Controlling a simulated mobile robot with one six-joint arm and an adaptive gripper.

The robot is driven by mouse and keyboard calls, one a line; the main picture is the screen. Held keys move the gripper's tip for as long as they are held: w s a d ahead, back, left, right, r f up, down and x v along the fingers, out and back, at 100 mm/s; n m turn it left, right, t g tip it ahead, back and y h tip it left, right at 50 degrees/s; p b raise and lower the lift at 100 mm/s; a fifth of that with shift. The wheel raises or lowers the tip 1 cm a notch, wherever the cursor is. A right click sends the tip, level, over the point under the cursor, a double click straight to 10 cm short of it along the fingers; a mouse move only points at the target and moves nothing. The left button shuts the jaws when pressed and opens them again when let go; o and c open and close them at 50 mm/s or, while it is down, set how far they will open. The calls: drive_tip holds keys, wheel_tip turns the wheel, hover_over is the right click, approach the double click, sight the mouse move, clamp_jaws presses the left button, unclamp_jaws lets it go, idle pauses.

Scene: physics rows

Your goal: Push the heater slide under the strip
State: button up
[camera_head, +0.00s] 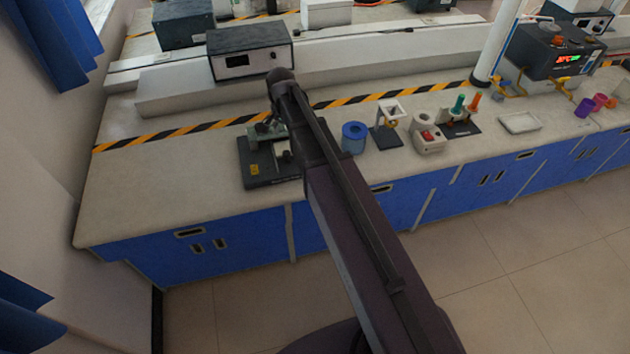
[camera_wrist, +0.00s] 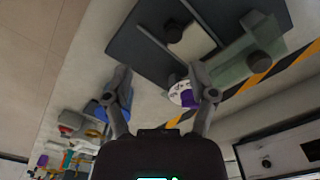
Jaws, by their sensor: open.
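A dark apparatus base (camera_head: 262,172) with a yellow label stands on the bench in the head view, partly behind my arm. In the wrist view the dark base (camera_wrist: 128,48) fills the top, with a long groove or rail across it. A pale block (camera_wrist: 192,42) with a dark knob sits there, beside a grey-green block (camera_wrist: 232,68) with dark round knobs. Which part is the heater slide, and which the strip, I cannot tell. My gripper (camera_wrist: 165,90) is open, its fingers apart, just short of the base. A white and purple piece (camera_wrist: 183,96) shows by the right finger.
A blue round container (camera_head: 354,138) stands right of the apparatus, then a dark stand (camera_head: 387,137) and a white device with a red switch (camera_head: 429,138). A meter box (camera_head: 248,52) stands behind on a raised ledge. The bench left of the apparatus (camera_head: 160,185) is clear.

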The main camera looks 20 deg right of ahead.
drive_tip(key=s+d+f+n+b, duration=0.2)
drive_tip(key=s+f+n+b, duration=0.1)
drive_tip(key=s, duration=0.6)
drive_tip(key=s+d+f+n+b, duration=0.2)
drive_tip(key=s+n, duration=0.4)
drive_tip(key=s, duration=0.3)
drive_tip(key=shift+f+b, duration=0.5)
drive_tip(key=shift+b, duration=0.3)
drive_tip(key=shift+w+d, duration=0.1)
